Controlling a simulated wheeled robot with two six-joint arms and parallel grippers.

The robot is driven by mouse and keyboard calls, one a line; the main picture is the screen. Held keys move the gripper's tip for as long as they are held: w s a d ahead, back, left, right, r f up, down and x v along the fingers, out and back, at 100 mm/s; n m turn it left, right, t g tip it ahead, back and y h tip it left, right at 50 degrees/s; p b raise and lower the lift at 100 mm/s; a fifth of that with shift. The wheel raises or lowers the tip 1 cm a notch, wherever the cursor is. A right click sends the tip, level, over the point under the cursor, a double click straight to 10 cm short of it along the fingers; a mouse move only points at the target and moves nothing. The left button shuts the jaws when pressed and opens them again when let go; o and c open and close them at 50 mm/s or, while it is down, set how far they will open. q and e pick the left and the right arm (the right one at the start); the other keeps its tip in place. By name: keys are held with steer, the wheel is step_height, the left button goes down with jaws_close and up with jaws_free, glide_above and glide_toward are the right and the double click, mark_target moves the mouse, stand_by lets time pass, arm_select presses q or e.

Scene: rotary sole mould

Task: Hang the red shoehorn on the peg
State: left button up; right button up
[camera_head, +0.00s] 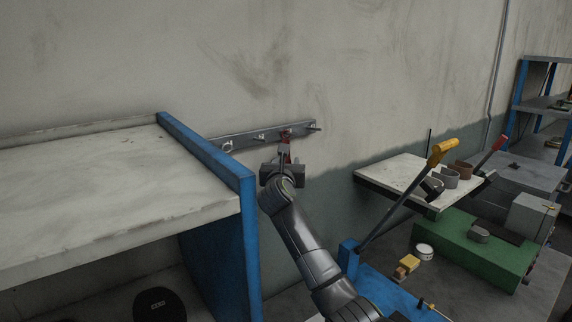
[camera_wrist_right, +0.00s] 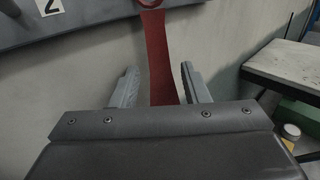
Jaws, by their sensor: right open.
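The red shoehorn (camera_head: 286,148) hangs upright against the grey peg rail (camera_head: 240,141) on the wall, near its right end. In the right wrist view the red shoehorn (camera_wrist_right: 162,50) runs down from a ring at the top edge, in front of the rail (camera_wrist_right: 95,22). The peg at the ring is cut off there, and too small to make out in the head view. My right gripper (camera_head: 284,155) is just below the rail. In the wrist view my right gripper (camera_wrist_right: 158,68) is open, one finger on each side of the shoehorn, with gaps visible. My left gripper is out of view.
A blue-sided shelf (camera_head: 212,150) stands close at the left of my right arm. A white-topped table (camera_head: 390,172), a yellow-handled lever (camera_head: 440,152) and a green block (camera_head: 470,245) are at the right. A number 2 label (camera_wrist_right: 49,6) marks the rail.

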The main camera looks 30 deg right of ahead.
steer(key=p+v, duration=0.5)
steer(key=v, duration=1.2)
steer(key=shift+s+p, duration=0.2)
steer(key=shift+p, duration=0.15)
steer(key=shift+a+f, duration=0.1)
